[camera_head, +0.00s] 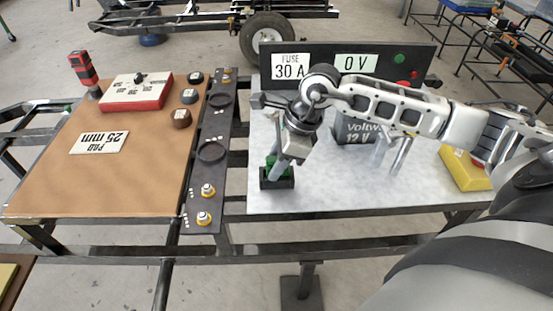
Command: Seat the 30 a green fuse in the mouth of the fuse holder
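The black fuse holder (277,183) stands on the light grey tabletop, left of the battery. The green fuse (271,161) shows as green patches on both sides of my finger, at the top of the holder. How deep it sits in the mouth is hidden. My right gripper (278,169) points down over the holder with its fingers at the fuse. The near finger covers the middle of the fuse, so I cannot tell whether the fingers grip it. My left gripper is not in view.
Behind stands a black panel with a "FUSE 30 A" card (290,66), a "0 V" display (356,63) and a green lamp (399,58). A 12 V battery (352,131) and a yellow box (465,169) are to the right. The tabletop's front is clear.

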